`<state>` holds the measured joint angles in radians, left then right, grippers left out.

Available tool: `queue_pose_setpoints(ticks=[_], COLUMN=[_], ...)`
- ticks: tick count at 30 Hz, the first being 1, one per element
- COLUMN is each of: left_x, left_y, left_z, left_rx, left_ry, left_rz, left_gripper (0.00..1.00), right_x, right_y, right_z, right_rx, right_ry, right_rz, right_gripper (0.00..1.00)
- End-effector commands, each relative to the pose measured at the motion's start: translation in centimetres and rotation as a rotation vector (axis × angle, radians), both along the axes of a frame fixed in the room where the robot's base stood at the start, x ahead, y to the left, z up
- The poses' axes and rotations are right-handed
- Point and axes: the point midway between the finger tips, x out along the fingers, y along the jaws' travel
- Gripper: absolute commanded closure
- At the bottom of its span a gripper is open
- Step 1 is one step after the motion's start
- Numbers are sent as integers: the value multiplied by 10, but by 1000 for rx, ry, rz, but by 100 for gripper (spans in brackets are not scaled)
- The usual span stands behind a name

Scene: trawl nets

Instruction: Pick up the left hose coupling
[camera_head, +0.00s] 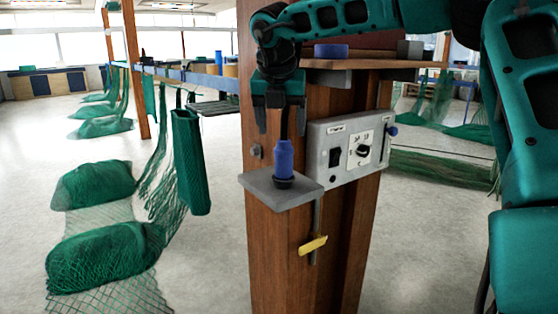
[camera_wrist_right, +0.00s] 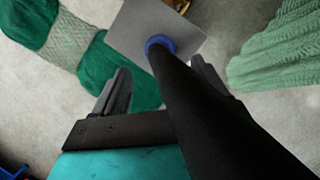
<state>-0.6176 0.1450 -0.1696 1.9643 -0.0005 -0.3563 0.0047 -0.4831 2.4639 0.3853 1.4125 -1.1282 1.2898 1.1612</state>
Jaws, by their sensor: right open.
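The hose coupling (camera_head: 284,160) is a blue, ribbed piece standing upright in a dark ring on a small grey shelf (camera_head: 262,190) on the left side of the wooden post. A black hose rises from its top. My right gripper (camera_head: 281,122) points down just above the coupling, open, with the hose passing between its fingers. In the right wrist view the open fingers (camera_wrist_right: 160,70) stand on either side of the black hose (camera_wrist_right: 200,100). The blue coupling (camera_wrist_right: 160,44) shows only as a rim beyond the hose, over the grey shelf. My left gripper is out of view.
A grey control box (camera_head: 345,148) with a knob and switch is fixed to the post right of the coupling. A yellow handle (camera_head: 312,245) hangs below. A wooden shelf (camera_head: 375,64) is above. Green nets (camera_head: 100,257) lie and hang at left.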

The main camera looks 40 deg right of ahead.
Motion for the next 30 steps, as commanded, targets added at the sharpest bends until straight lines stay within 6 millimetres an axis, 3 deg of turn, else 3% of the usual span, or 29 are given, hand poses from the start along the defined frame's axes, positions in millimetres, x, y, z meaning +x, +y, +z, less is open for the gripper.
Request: queue_pose_setpoints(ticks=[3, 13, 21, 30], left_x=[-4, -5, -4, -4], left_y=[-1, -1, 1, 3], left_z=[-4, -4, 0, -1], left_rx=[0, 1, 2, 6], left_ry=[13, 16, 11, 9], left_rz=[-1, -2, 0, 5], left_gripper=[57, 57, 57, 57], right_x=[5, 13, 22, 24], right_y=[-7, -17, -28, -30], right_z=[-23, -51, -85, -90], right_rx=[3, 3, 3, 1], right_ry=[3, 2, 0, -1], right_rz=[0, 0, 1, 1], right_gripper=[26, 26, 26, 26])
